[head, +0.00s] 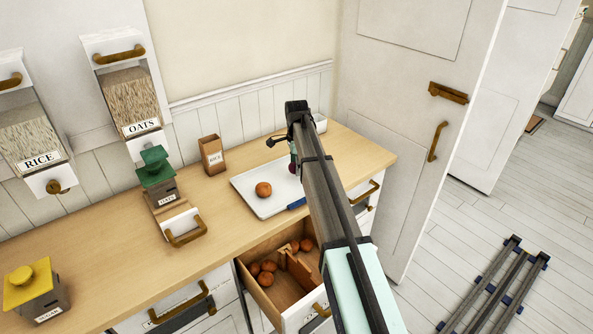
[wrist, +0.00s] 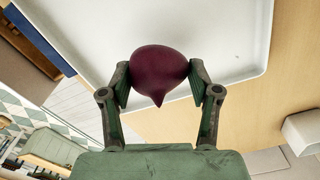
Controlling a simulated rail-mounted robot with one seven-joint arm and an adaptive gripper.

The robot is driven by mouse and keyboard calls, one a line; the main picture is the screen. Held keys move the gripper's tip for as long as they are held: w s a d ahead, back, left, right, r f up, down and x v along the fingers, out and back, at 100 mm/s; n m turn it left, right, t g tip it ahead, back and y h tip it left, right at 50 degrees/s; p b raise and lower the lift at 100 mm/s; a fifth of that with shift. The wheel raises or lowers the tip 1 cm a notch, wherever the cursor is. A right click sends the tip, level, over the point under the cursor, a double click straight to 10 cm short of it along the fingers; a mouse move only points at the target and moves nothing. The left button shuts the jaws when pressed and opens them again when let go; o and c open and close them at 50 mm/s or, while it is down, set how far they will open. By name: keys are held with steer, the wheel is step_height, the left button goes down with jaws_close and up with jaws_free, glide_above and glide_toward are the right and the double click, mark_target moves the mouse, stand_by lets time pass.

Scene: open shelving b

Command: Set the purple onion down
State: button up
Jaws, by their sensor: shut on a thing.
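The purple onion (wrist: 158,72) is between the two fingers of my gripper (wrist: 160,80), its pointed tip toward the palm. In the head view only a sliver of the onion (head: 292,167) shows beside my gripper (head: 284,143), mostly hidden by my arm. My gripper is shut on it, over the far right part of the white board (head: 244,182). In the wrist view the pale board (wrist: 115,40) is behind the onion. I cannot tell whether the onion touches it. A brown-orange onion (head: 263,189) rests on the board, left of my arm.
An open drawer (head: 287,292) below the counter holds several brown onions (head: 267,266) and a wooden divider. A small brown carton (head: 212,155) stands behind the board. A green-topped canister (head: 157,178) and a yellow-topped canister (head: 34,290) stand left. The counter between them is largely clear.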

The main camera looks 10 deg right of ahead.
steer(key=shift+f+p, duration=0.3)
steer(key=shift+f, duration=1.1)
steer(key=shift+f, duration=0.2)
steer(key=o, duration=1.2)
step_height(320, 180, up, 12)
steer(key=b, duration=0.3)
steer(key=shift+r, duration=0.2)
